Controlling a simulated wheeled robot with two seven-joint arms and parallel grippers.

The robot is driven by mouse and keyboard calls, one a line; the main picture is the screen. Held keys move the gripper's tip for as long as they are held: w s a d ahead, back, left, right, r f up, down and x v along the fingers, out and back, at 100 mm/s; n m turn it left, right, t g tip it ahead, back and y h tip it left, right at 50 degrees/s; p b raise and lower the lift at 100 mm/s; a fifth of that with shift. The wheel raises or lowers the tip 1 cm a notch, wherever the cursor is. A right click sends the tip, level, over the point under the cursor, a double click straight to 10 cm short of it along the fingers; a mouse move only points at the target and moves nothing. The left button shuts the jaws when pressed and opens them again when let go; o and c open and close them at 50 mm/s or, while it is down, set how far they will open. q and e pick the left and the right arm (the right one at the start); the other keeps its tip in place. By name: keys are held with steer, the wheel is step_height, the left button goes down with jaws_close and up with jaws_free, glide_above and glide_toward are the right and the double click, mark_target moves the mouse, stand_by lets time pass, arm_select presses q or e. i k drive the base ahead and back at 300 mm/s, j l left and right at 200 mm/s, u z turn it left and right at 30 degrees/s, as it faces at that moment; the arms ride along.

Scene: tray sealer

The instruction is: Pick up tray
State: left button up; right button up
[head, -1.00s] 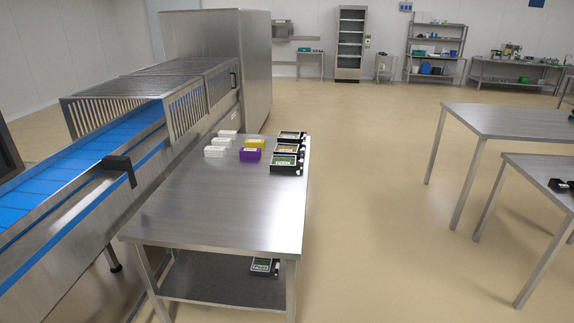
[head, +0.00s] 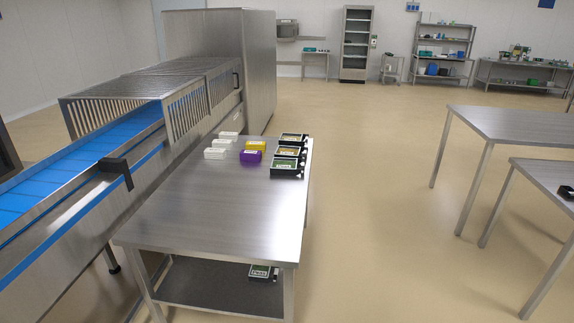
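Several dark trays with printed film tops stand in a row along the right edge of the steel table in the head view. The nearest tray (head: 286,164) has a green and white label, and the farthest tray (head: 293,138) is at the back of the row. Another tray (head: 261,271) lies on the table's lower shelf, partly hidden by the tabletop. Neither of my grippers shows in the head view.
The steel table (head: 215,210) has a wide bare front part. White boxes (head: 216,153) and yellow and purple boxes (head: 251,156) stand beside the trays. A blue conveyor (head: 85,160) runs along the left. Other tables (head: 510,125) stand right, with open floor (head: 380,220) between.

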mark_target(282, 166)
steer(key=i+l+u, duration=0.1)
steer(key=i+l, duration=0.6)
steer(key=i+l+u, duration=0.15)
steer(key=i+l, duration=0.5)
steer(key=l, duration=0.15)
